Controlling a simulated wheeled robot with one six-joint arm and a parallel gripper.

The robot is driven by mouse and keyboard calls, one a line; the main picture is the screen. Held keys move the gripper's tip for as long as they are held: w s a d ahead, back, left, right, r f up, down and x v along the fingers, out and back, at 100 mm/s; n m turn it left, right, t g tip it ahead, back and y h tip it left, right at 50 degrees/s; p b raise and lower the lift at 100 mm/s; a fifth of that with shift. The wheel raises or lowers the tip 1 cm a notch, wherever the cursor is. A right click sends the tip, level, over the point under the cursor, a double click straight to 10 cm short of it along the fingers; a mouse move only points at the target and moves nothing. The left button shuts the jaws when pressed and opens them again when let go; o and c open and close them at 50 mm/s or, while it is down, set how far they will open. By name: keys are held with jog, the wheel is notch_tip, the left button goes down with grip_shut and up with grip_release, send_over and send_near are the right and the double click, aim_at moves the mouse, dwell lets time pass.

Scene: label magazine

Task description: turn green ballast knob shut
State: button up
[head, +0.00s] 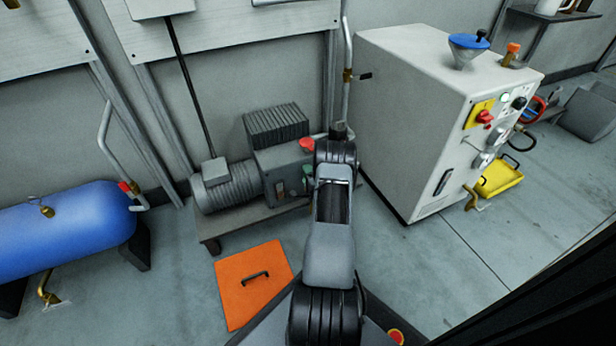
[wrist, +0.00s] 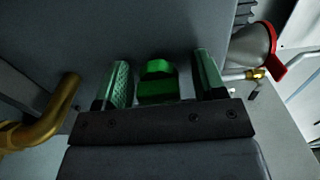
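The green knob (wrist: 157,82) sits on a grey housing face in the wrist view. My gripper (wrist: 162,64) is open, with one green-padded finger on each side of the knob. Gaps show between the knob and both fingers, so neither appears to touch it. In the head view my arm reaches to the grey pump unit (head: 283,165) by the wall and hides most of the spot. A small green patch shows beside the arm there, too small to tell as knob or finger.
A red-rimmed funnel (wrist: 262,45) stands right of my gripper and a brass pipe (wrist: 55,115) lies left. A white cabinet (head: 400,110) stands right of the pump, a blue tank (head: 70,230) left. An orange floor hatch (head: 245,300) lies in front.

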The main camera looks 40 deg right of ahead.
jog(key=shift+s, duration=0.15)
jog(key=p+v, duration=0.4)
jog(key=v, duration=0.9)
jog(key=shift+s+p, duration=0.35)
jog(key=shift+p, duration=0.05)
jog(key=shift+a, duration=0.1)
